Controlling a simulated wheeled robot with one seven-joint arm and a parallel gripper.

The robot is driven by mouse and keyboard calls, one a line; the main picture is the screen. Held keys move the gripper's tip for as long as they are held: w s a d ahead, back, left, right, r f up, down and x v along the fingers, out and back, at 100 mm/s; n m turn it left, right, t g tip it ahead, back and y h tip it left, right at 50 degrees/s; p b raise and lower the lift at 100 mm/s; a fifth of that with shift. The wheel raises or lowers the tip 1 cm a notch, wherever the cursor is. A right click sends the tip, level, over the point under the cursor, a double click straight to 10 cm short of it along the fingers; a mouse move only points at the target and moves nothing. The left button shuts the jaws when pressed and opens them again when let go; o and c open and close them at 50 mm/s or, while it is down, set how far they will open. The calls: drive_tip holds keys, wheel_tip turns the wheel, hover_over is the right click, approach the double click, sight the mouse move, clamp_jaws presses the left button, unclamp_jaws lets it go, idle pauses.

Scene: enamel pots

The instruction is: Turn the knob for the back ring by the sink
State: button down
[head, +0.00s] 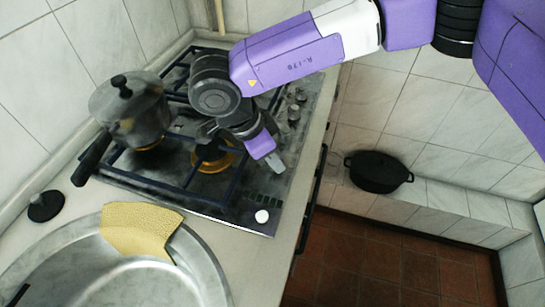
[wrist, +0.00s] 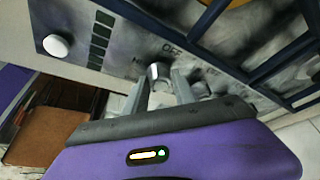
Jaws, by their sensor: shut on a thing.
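The stove (head: 185,195) has a row of knobs along its front edge. My gripper (head: 275,163) reaches down to the sink-side end of that row. In the wrist view my gripper (wrist: 160,88) is shut on a silver knob (wrist: 158,72), with one finger on each side of it. In the head view my gripper hides this knob. Markings show on the panel around it, with "OFF" readable. The back ring by the sink (head: 148,146) lies mostly under a grey lidded pot (head: 130,108) with a dark handle.
More knobs (head: 293,113) follow along the panel, one close beside my right finger (wrist: 200,88). A white button (head: 262,216) sits at the panel's sink end. The sink (head: 100,270) has a yellow cloth (head: 140,230) on its rim. A black pot (head: 378,171) stands on a ledge at the right.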

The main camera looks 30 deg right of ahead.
idle(0.4)
drive_tip(key=c, duration=1)
unclamp_jaws()
drive_tip(key=shift+c, duration=0.2)
drive_tip(key=v, duration=0.8)
drive_tip(key=shift+s, duration=0.1)
